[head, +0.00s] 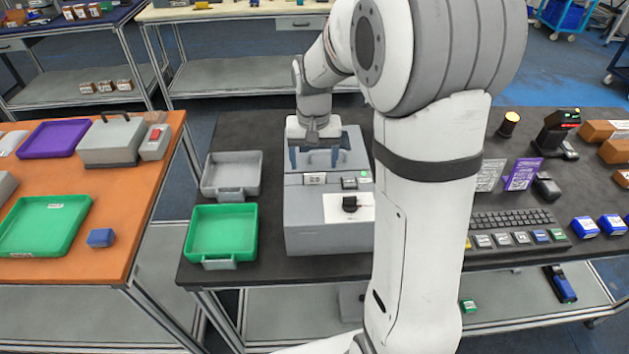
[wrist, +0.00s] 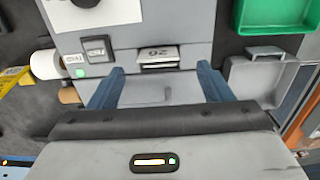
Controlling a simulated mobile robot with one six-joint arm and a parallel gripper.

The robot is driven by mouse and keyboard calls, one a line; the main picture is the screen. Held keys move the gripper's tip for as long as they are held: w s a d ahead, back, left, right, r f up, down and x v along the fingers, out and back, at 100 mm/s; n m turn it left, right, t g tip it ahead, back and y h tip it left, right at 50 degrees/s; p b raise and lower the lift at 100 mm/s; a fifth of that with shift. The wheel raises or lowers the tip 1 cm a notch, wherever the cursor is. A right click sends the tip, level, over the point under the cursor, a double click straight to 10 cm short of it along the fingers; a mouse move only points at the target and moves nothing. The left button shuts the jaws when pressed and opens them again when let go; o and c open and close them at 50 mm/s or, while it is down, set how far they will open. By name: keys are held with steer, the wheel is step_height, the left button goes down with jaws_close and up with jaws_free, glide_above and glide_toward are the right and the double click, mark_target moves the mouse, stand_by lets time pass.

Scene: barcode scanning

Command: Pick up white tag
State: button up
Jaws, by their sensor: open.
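The white tag (wrist: 158,53) shows in the wrist view as a small pale piece with dark print, at a dark slot in the grey printer-like machine (wrist: 185,15). In the head view the tag (head: 314,178) is a small white patch on the front of that machine (head: 310,242). My gripper (head: 314,160) is over the machine, behind the tag in the head view. In the wrist view its two blue fingers (wrist: 160,70) are spread wide and empty, with the tag between and just beyond their tips. The fingers do not appear to touch the tag.
A grey tray (head: 207,194) and a green tray (head: 190,238) stand left of the machine. A keyboard (head: 512,218) and blue boxes (head: 585,228) lie to the right. An orange table (head: 100,225) stands at left, across a gap.

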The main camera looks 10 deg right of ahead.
mark_target(315, 184)
step_height(315, 184, down, 3)
steer(key=shift+s+d+f, duration=0.1)
steer(key=shift+s+f, duration=0.05)
steer(key=shift+c, duration=0.2)
steer(key=c, duration=1.3)
steer(key=shift+o, duration=0.2)
